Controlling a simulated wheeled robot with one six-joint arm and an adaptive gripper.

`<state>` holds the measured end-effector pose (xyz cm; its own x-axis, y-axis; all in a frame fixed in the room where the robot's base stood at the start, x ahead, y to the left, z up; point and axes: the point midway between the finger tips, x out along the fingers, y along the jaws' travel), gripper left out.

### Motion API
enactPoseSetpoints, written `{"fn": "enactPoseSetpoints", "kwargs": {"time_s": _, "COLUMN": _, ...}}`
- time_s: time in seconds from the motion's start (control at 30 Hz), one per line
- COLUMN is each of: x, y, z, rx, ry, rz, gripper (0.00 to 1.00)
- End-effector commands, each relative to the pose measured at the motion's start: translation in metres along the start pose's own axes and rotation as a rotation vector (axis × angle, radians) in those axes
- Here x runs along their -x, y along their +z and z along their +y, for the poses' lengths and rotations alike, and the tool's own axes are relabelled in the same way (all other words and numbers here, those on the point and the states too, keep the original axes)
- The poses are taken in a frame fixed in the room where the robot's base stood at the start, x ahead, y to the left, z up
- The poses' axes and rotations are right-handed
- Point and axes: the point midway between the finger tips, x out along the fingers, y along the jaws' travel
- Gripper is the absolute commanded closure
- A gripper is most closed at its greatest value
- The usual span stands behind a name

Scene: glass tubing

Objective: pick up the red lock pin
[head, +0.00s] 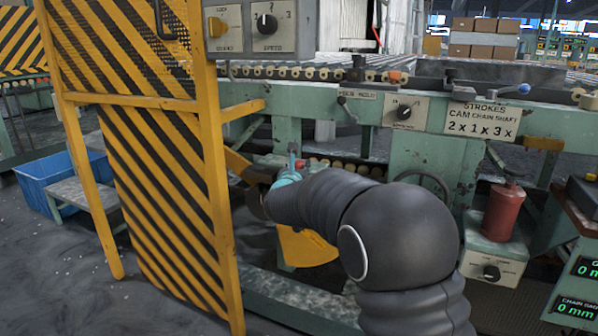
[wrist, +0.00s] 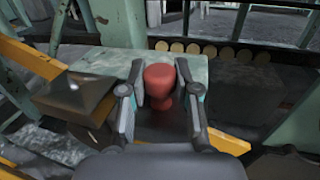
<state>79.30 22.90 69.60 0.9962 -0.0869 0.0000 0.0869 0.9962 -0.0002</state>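The red lock pin (wrist: 160,82) has a wide rounded head and a narrower waist in the wrist view. It stands upright by the edge of a pale green block. My gripper (wrist: 160,72) is open, with one finger on each side of the pin and narrow gaps beside its head. The pin's lower end is hard to make out. In the head view, a small red part of the pin (head: 300,164) shows just beyond the teal part of my wrist. My arm hides most of that area, including the fingers.
A yellow-and-black striped guard (head: 160,190) stands close on the left of my arm. The green conveyor frame (head: 425,145) runs behind it, with a handwheel. A red cylinder (head: 503,212) stands on a box at the right. Yellow bars (wrist: 228,143) lie near my gripper.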

Motion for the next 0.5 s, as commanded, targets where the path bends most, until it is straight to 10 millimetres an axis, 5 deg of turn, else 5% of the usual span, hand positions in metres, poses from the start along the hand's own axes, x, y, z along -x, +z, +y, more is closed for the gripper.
{"fn": "enactPoseSetpoints", "kwargs": {"time_s": 0.5, "x": 0.0001, "y": 0.0087, "z": 0.0002, "rx": 0.0, "ry": 0.0, "rz": -0.002, "gripper": 1.0}}
